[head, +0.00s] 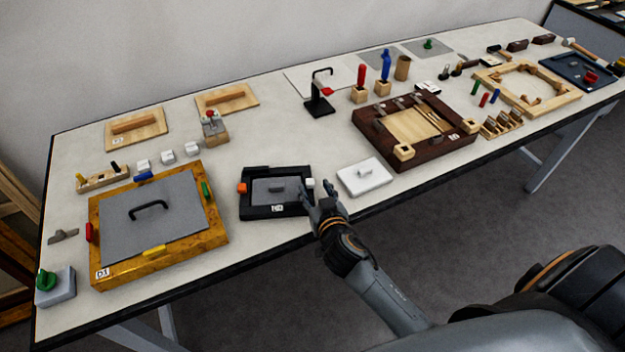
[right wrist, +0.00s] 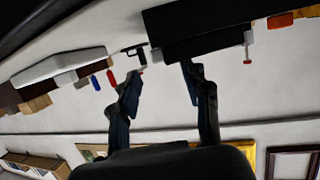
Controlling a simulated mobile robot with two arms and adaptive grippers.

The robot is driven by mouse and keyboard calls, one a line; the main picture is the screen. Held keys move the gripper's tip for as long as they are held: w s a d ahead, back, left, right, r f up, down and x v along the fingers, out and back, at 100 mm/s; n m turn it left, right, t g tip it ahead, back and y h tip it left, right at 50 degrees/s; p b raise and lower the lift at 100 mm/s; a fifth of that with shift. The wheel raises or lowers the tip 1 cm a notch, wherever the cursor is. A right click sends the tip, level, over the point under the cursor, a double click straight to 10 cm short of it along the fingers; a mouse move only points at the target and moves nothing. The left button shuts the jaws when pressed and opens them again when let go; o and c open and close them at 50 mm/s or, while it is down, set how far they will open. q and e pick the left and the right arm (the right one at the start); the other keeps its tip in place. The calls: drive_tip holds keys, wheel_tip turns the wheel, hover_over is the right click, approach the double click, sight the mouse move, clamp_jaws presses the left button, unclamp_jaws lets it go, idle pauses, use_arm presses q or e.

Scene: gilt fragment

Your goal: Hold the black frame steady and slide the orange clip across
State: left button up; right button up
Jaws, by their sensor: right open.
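The black frame (head: 262,213) lies flat near the table's front edge, with a grey panel and a grey handle inside it. The orange clip (head: 242,188) sits on the frame's left side, and a white clip (head: 310,184) sits on its right side. My right gripper (head: 319,191) is open at the frame's right end, near the white clip. In the right wrist view the open fingers (right wrist: 160,72) have nothing between them. One fingertip is close to the black frame (right wrist: 195,30); I cannot tell if it touches. My left gripper is out of view.
A white box (head: 365,176) lies right of the frame. A large yellow-brown frame (head: 115,268) with a grey panel lies to the left. A dark brown wooden frame (head: 440,152) lies farther right. A black stand (head: 318,104) is behind. Bare table lies around the black frame.

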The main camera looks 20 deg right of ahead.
sight(311, 179)
drive_tip(key=shift+x, duration=1.9)
drive_tip(key=shift+c, duration=0.4)
drive_tip(key=c, duration=0.9)
